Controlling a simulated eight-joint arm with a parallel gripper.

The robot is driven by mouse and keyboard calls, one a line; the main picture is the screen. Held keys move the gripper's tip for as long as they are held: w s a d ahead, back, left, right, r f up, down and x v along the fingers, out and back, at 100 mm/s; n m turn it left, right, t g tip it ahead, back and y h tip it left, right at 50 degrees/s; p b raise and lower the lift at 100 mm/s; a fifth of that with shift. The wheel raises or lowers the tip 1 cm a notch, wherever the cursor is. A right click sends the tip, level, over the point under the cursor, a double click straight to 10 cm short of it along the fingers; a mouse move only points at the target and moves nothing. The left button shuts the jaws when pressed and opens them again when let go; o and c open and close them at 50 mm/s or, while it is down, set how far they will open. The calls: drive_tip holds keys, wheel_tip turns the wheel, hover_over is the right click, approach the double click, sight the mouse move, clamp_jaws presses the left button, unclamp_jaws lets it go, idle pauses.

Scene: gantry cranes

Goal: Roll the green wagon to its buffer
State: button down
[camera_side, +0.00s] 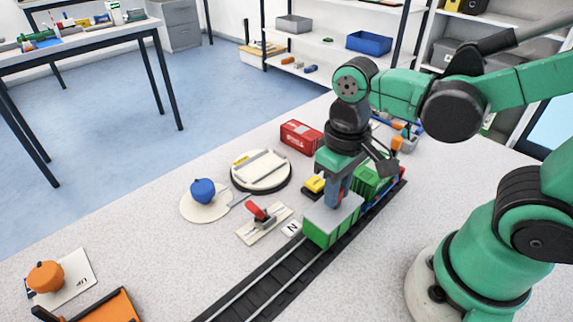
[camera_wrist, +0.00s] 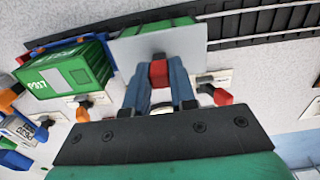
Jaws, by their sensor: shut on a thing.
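The green wagon (camera_side: 322,228) stands upright on the dark rail track (camera_side: 282,272) and has a flat grey top. My gripper (camera_side: 338,200) is directly above it, pointing down. In the wrist view its blue fingers (camera_wrist: 159,82) are shut on a small red knob (camera_wrist: 158,72) on the wagon's grey top (camera_wrist: 128,52). The wagon's green side shows beyond that top. A second green box (camera_side: 372,182) stands just behind the wagon, partly hidden by my gripper. I cannot clearly make out a buffer at either end of the track.
Left of the track are a red lever on a board (camera_side: 262,214), a round turntable (camera_side: 262,172), a blue knob (camera_side: 202,190) and a red container (camera_side: 301,137). An orange knob (camera_side: 45,277) is at the lower left. The near stretch of track is clear.

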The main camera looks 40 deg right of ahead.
drive_tip(key=a, duration=2)
drive_tip(key=shift+a, duration=0.35)
drive_tip(key=c, duration=0.6)
unclamp_jaws()
drive_tip(key=shift+c, duration=0.2)
idle(1.2)
wheel_tip(320, 180, up, 7)
idle(0.7)
drive_tip(key=w+d+f+t, duration=0.1)
drive_tip(key=w+d+t, duration=0.1)
drive_tip(key=d, duration=1)
drive_tip(key=w+d+t, duration=0.3)
drive_tip(key=d+t, duration=0.2)
drive_tip(key=d, duration=0.7)
drive_tip(key=shift+d+f, duration=0.25)
drive_tip(key=shift+f, duration=0.15)
